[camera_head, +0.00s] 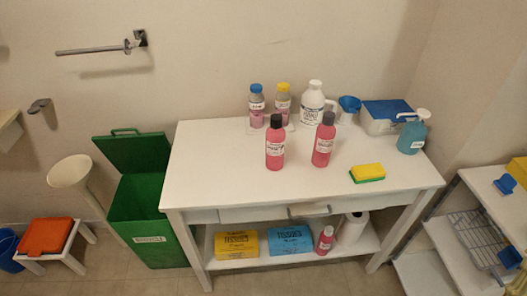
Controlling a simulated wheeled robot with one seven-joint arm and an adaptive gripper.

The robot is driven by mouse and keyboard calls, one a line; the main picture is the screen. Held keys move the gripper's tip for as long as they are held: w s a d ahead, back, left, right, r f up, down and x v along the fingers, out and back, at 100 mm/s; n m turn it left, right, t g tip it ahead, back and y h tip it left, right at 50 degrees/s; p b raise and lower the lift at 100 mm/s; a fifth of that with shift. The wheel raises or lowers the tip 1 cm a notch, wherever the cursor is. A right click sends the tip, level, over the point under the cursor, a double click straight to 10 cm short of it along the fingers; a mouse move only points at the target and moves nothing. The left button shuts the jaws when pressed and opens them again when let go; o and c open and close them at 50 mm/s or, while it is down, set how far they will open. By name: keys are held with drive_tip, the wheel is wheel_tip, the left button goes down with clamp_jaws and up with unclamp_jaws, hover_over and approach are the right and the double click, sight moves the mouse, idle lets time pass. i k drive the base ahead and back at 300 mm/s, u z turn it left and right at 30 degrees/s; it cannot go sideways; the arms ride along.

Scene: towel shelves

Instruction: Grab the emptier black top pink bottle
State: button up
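Two pink bottles with black tops and white labels stand upright on the white table (215,185). The left pink bottle (275,150) is a little nearer the front than the right pink bottle (323,146). They stand apart from each other. Both look pink up to the shoulder, and I cannot tell which one is emptier. A smaller pink bottle (325,241) stands on the lower shelf; its top is too small to make out clearly. My gripper is not in view.
Behind them stand a blue-capped bottle (257,108), a yellow-capped bottle (282,106) and a white jug (312,105). A yellow-green sponge (367,173) and a teal pump bottle (412,136) are at right. The table's left front is clear. A green bin (145,205) stands left.

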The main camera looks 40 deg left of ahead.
sight(276, 134)
drive_tip(key=k, duration=0.35)
drive_tip(key=u, duration=0.75)
